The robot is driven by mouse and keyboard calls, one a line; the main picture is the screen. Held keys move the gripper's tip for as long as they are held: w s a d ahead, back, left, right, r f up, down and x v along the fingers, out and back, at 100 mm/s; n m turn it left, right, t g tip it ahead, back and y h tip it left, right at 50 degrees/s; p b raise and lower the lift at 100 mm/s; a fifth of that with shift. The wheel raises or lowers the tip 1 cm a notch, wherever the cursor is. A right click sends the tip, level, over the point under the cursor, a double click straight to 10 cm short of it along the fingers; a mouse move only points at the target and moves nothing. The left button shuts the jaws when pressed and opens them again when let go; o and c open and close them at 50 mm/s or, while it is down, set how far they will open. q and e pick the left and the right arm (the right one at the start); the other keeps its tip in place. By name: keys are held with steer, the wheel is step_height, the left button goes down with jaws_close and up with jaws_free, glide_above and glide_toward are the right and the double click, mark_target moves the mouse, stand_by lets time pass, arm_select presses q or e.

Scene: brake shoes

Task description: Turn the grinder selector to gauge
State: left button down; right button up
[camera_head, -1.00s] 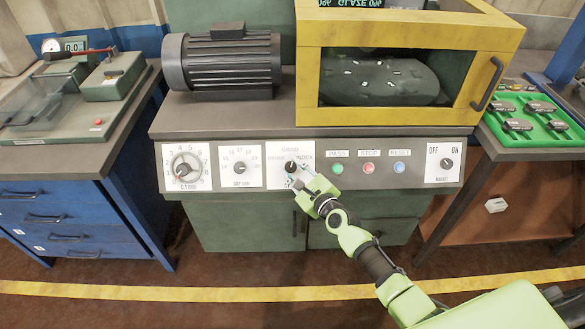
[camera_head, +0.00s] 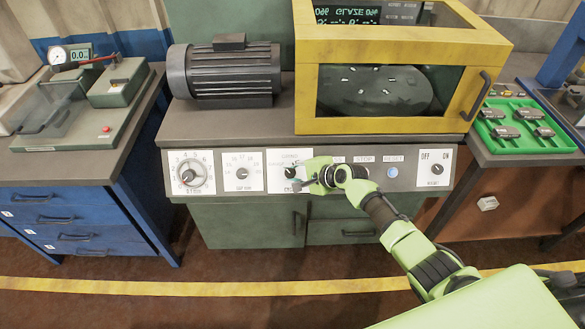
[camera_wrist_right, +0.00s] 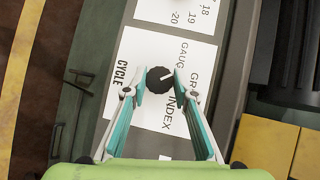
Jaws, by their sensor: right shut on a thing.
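The grinder selector is a small black knob (camera_head: 291,172) on a white label plate (camera_head: 278,184) on the machine's front panel. In the right wrist view the knob (camera_wrist_right: 160,79) sits between GAUGE, GRIND and INDEX lettering, with CYCLE on the opposite side. Its white mark points toward the GRIND side, leaning a little to GAUGE. My right gripper (camera_head: 298,180) is at the knob. In the wrist view its two fingers (camera_wrist_right: 159,84) flank the knob and are shut on it. In the head view the gripper hides part of the plate. My left gripper is out of view.
Left of the selector are two other dials (camera_head: 188,175) (camera_head: 242,172). My right arm covers part of the button row; the blue RESET button (camera_head: 392,172) shows. An OFF/ON switch (camera_head: 437,169) is farther right. The yellow-framed enclosure (camera_head: 400,126) stands above the panel.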

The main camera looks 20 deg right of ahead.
steer(key=n+g+p, duration=0.1)
steer(key=n+p, duration=0.1)
steer(key=shift+a+r+n+g+h, duration=0.1)
steer(key=shift+n+g+h, duration=0.2)
steer(key=shift+g+h, duration=0.1)
steer(key=shift+n+g+p, duration=0.3)
steer(key=shift+n+p, duration=0.15)
steer(key=shift+n, duration=0.15)
steer(key=shift+f+h, duration=0.2)
steer(key=shift+h, duration=0.1)
steer(key=o, duration=1.1)
steer(key=shift+r, duration=0.1)
steer(key=shift+s+d+r, duration=0.2)
steer(key=shift+s+r, duration=0.05)
steer(key=shift+r, duration=0.25)
steer(key=v, duration=1)
steer(key=shift+s+d+r, duration=0.15)
steer(key=shift+s+r, duration=0.15)
steer(key=shift+f, duration=0.1)
